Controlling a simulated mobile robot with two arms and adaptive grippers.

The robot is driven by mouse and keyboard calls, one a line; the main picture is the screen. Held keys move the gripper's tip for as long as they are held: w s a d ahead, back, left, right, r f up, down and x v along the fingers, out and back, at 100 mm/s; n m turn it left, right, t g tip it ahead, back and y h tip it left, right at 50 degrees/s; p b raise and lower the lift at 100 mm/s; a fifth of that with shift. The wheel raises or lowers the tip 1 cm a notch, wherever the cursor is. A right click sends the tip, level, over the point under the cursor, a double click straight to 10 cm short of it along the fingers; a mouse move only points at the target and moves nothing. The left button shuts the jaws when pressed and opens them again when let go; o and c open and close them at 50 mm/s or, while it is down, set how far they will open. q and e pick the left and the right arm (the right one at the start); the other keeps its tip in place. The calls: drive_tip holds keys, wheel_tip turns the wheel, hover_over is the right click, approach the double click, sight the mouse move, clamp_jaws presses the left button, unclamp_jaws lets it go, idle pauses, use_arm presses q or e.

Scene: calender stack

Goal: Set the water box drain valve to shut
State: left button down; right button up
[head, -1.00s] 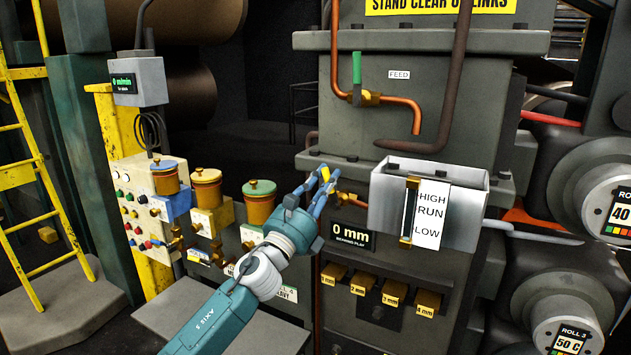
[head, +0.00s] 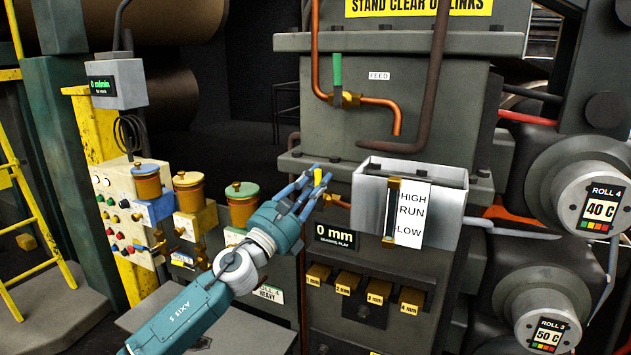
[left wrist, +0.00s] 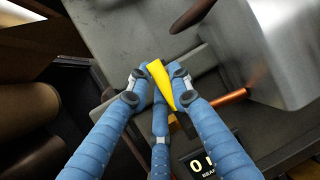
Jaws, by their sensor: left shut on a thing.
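The water box (head: 448,207) is an open grey metal box on the machine's front, with a HIGH, RUN, LOW gauge. A copper drain pipe (head: 340,202) comes out of its lower left side. The drain valve's yellow handle (head: 318,178) stands roughly upright in the head view, at the left end of this pipe. My left gripper (head: 313,184) is shut on the handle, with its blue fingers around it. In the left wrist view, the yellow handle (left wrist: 160,84) shows slanted between the fingertips (left wrist: 160,80). The valve body is mostly hidden by the fingers. My right gripper is not in view.
A green-handled feed valve (head: 337,75) sits above on a copper pipe. A 0 mm display (head: 337,237) and several brass blocks (head: 347,283) are below. Lidded pots (head: 188,190) and a button panel (head: 119,215) stand left. Rolls (head: 598,205) are at right.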

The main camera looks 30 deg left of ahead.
use_arm(q)
drive_tip(key=c, duration=1.6)
unclamp_jaws()
drive_tip(key=v, duration=1.2)
drive_tip(key=shift+d+f, duration=0.1)
drive_tip(key=shift+f, duration=0.05)
